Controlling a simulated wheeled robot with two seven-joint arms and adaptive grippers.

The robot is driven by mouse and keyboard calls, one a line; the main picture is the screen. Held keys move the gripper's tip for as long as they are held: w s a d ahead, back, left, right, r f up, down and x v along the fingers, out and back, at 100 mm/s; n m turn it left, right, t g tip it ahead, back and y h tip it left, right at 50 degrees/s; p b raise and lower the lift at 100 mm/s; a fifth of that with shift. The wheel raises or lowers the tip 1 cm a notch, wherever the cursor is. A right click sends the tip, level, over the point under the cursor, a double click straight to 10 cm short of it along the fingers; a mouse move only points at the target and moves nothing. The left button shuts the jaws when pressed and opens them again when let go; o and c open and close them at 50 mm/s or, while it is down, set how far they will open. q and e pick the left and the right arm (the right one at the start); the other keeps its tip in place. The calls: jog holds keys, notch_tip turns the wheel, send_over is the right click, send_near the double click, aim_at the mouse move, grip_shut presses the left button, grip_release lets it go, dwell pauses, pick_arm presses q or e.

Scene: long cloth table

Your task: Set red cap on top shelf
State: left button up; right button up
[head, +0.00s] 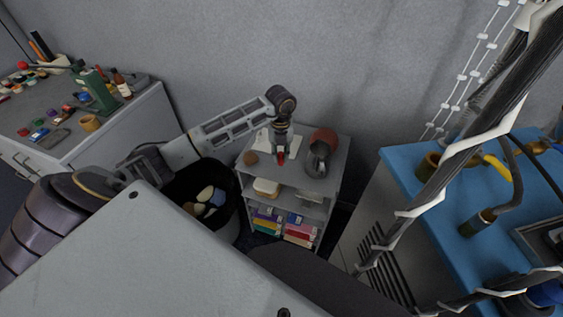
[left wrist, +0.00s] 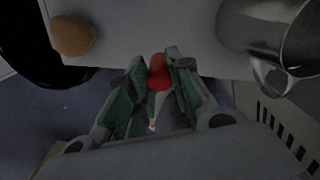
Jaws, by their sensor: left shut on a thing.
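A small red cap (head: 281,158) is held between the fingertips of my left gripper (head: 281,152). The left wrist view also shows the red cap (left wrist: 159,72) pinched at the ends of the green-padded fingers. The grey shelf unit (head: 298,172) stands against the back wall, and my left gripper points down over its top shelf. In the left wrist view the pale top shelf (left wrist: 150,30) lies beyond the fingertips, with its front edge near the cap. I cannot tell whether the cap touches the shelf. My right gripper is not in view.
On the top shelf, a brown round thing (head: 251,157) stands left, a metal pitcher (head: 318,160) right, and a reddish round thing (head: 325,136) behind. Lower shelves hold a pale box (head: 267,187) and colored books. A black bin (head: 222,222) stands left of the unit.

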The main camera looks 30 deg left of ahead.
aim_at(281, 162)
pick_arm(q)
jog(key=shift+f, duration=0.2)
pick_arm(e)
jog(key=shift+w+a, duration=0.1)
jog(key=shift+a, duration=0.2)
pick_arm(q)
jog(key=shift+f, duration=2.55)
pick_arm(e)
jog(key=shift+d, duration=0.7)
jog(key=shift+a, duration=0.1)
